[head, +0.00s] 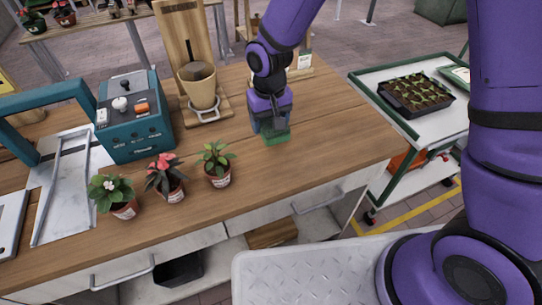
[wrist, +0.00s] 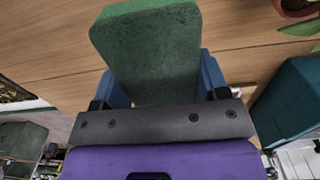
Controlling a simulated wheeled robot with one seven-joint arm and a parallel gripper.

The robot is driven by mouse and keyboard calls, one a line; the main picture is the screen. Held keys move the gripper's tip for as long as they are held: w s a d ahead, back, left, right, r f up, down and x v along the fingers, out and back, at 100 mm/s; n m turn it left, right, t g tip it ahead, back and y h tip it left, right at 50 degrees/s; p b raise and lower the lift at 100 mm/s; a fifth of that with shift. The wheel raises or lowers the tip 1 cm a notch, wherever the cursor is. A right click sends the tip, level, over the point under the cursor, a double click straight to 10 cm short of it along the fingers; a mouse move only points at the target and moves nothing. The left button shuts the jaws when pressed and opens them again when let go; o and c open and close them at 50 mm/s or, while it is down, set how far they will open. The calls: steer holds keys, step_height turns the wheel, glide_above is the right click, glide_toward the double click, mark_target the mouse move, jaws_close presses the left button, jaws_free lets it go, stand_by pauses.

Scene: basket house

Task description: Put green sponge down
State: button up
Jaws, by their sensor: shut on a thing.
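The green sponge (head: 276,136) is held under my gripper (head: 270,124) at the right part of the wooden table in the head view. In the wrist view the sponge (wrist: 150,50) sits between the two blue fingers of my gripper (wrist: 160,85), which are shut on it. The sponge's lower end is at or just above the wooden tabletop (head: 320,130); I cannot tell whether it touches.
Three potted plants (head: 217,165) stand left of the sponge along the front. A wooden stand with a pot (head: 202,85) and a teal machine (head: 135,115) are behind them. The tabletop right of my gripper is clear. A cart with a seedling tray (head: 416,94) stands beyond the right edge.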

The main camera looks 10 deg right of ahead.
glide_above(269, 155)
step_height(269, 155, down, 5)
steer(key=shift+f, duration=2.5)
steer(key=o, duration=1)
steer(key=shift+f, duration=0.1)
steer(key=shift+w, duration=0.1)
